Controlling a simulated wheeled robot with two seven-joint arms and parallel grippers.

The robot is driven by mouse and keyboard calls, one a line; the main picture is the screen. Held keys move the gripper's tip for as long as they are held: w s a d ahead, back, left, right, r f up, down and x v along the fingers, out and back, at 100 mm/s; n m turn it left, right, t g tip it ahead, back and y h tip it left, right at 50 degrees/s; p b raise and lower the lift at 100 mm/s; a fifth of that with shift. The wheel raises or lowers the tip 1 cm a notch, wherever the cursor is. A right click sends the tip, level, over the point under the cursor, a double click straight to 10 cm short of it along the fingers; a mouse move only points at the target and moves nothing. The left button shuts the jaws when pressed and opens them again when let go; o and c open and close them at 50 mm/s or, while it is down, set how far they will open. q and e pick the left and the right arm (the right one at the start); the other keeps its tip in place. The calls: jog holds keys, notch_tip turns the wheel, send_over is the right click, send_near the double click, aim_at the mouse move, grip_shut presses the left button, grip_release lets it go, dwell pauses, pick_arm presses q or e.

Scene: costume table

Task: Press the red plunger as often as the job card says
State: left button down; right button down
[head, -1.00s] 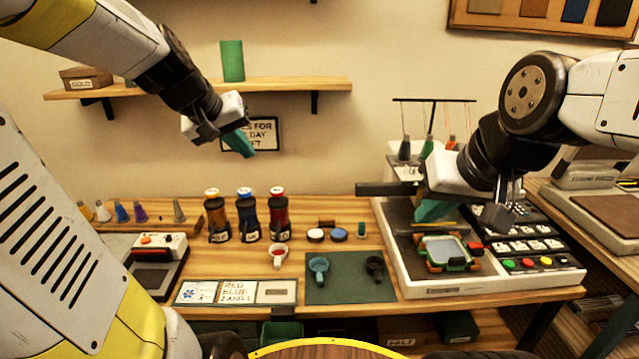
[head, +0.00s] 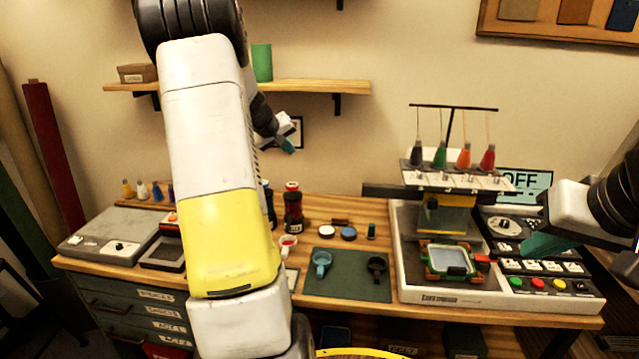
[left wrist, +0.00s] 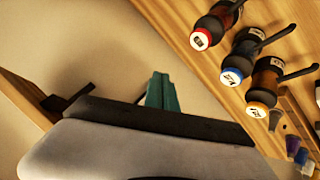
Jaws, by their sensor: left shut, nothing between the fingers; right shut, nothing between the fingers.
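The bottle with the red plunger (head: 293,210) stands upright on the bench, just right of my left arm. In the left wrist view its red-ringed top (left wrist: 200,40) is at the upper right, beside a blue-topped bottle (left wrist: 231,77) and a yellow-topped bottle (left wrist: 258,109). My left gripper (head: 287,145) is shut and empty, above and apart from the bottles, near the wall sign. Its teal fingertips show in the left wrist view (left wrist: 162,92). My right gripper (head: 545,244) is shut and empty over the right control panel. My left arm hides most of the job card strip; its writing is unreadable now.
My left arm covers the bench's left middle. A green mat (head: 347,287) with two small cups lies right of the bottles. An embroidery machine (head: 450,297) with thread spools stands further right. A wall shelf (head: 330,87) is above my left gripper.

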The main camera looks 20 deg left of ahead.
pick_arm(q)
jog(key=shift+f, duration=0.1)
send_near(294, 183)
jog(key=shift+w+d+f, duration=0.1)
jog(key=shift+w+f, duration=0.3)
jog(key=shift+w, duration=0.45)
jog(key=shift+w+d+f, duration=0.1)
jog(key=shift+w+f, duration=0.35)
jog(key=shift+w, duration=0.35)
jog(key=shift+w+f, duration=0.4)
jog(key=shift+w, duration=0.45)
jog(key=shift+f, duration=0.1)
jog(key=shift+f, duration=0.3)
jog(key=shift+f, duration=0.9)
dwell(0.9)
jog(key=shift+r, duration=1.3)
jog(key=shift+r, duration=2.5)
